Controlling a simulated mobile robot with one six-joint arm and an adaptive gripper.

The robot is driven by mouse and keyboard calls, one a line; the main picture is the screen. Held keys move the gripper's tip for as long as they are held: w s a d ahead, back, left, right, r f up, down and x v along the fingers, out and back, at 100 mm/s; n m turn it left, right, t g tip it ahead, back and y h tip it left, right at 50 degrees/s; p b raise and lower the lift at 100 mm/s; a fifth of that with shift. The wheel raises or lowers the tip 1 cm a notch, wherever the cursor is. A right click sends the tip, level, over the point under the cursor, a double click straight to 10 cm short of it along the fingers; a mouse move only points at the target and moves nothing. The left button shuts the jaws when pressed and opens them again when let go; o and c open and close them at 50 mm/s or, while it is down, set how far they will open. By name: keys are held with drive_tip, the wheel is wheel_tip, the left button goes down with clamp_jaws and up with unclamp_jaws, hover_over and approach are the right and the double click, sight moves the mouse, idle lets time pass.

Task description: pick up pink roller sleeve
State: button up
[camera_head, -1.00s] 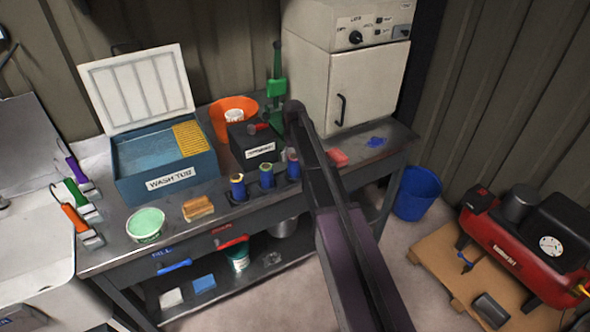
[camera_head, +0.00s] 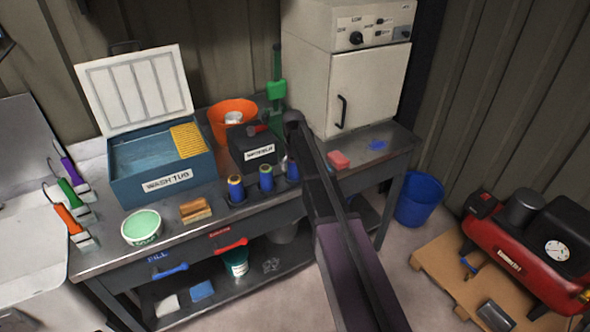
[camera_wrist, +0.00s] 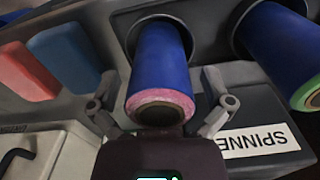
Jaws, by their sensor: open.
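The pink roller sleeve (camera_wrist: 158,62), a blue cylinder with a pink ring at its near end, sits in a round holder in the wrist view. My gripper (camera_wrist: 157,95) is open, with one finger on each side of the sleeve's near end. Visible gaps lie between the fingers and the sleeve. In the head view the sleeve (camera_head: 292,172) is the rightmost of a short row on the bench, partly hidden by my arm. My fingers are hidden there behind the arm.
A sleeve with a green end (camera_wrist: 285,50) stands right of the gripper in the wrist view. A black box labelled SPINNER (camera_wrist: 262,125) lies close by. Red (camera_wrist: 25,72) and blue (camera_wrist: 65,50) blocks are to the left. A wash tub (camera_head: 165,180) stands farther left on the bench.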

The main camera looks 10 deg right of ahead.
drive_tip(key=shift+c, duration=0.2)
drive_tip(key=c, duration=1.1)
drive_tip(key=shift+o, duration=0.2)
drive_tip(key=shift+r, duration=0.1)
wheel_tip(320, 180, up, 4)
drive_tip(key=p, duration=0.3)
drive_tip(key=shift+f+p, duration=0.25)
drive_tip(key=shift+p, duration=0.1)
drive_tip(key=s+r+p, duration=0.1)
drive_tip(key=s, duration=1.5)
drive_tip(key=shift+a+r, duration=0.15)
drive_tip(key=shift+a, duration=0.2)
drive_tip(key=shift+s, duration=0.15)
